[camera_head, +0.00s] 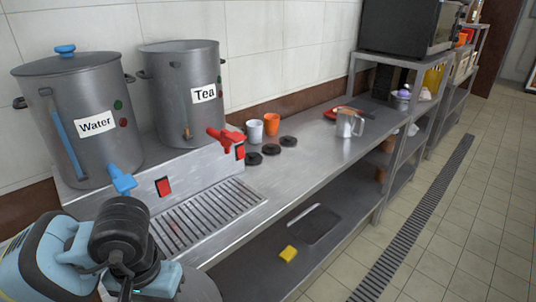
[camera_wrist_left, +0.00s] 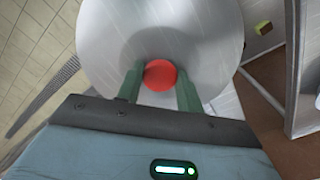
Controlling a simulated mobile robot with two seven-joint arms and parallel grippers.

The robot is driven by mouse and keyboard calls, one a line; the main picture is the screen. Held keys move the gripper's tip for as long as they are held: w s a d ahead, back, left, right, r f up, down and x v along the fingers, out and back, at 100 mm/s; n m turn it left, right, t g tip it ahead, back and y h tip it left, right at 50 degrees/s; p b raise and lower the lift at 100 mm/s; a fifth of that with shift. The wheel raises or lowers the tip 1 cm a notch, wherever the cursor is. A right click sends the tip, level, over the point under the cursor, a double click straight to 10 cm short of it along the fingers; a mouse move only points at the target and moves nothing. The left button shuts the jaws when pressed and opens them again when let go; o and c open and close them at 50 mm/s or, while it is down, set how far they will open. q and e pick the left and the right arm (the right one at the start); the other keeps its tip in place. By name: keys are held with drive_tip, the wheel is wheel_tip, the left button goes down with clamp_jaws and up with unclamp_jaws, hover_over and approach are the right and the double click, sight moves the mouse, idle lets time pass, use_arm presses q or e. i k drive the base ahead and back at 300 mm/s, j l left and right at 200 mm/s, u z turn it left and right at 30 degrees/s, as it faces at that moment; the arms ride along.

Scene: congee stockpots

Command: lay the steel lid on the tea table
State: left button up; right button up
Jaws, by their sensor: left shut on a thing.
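The steel lid (camera_wrist_left: 110,28) is a round grey disc with a red knob (camera_wrist_left: 160,76), filling the upper middle of the left wrist view. My left gripper (camera_wrist_left: 160,72) is shut on the red knob, one green finger on each side. In the head view my left arm is at the bottom left; its fingertips are hidden there. The steel table (camera_head: 330,160) runs along the wall, with the grey Tea stockpot (camera_head: 182,100) on a raised stand at its left part. The pot's top looks open. My right gripper is not in view.
The Water stockpot (camera_head: 75,130), with a blue-knobbed lid, stands left of the Tea pot. White (camera_head: 254,132) and orange (camera_head: 271,124) cups, several black discs (camera_head: 271,149) and a clear jug (camera_head: 346,124) stand on the table. Its front middle is clear. A yellow sponge (camera_head: 288,254) lies on the lower shelf.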

sight(300, 162)
drive_tip(key=i+l+u, duration=0.1)
drive_tip(key=l+u, duration=0.25)
drive_tip(key=i+l+u, duration=0.15)
drive_tip(key=u, duration=0.2)
drive_tip(key=l+u, duration=0.15)
drive_tip(key=l, duration=0.2)
drive_tip(key=i+l+u, duration=0.15)
drive_tip(key=l, duration=0.25)
drive_tip(key=i+l, duration=0.1)
drive_tip(key=l, duration=0.85)
drive_tip(key=i+l+u, duration=0.1)
drive_tip(key=l, duration=0.8)
drive_tip(key=i+l+u, duration=0.1)
drive_tip(key=l, duration=0.85)
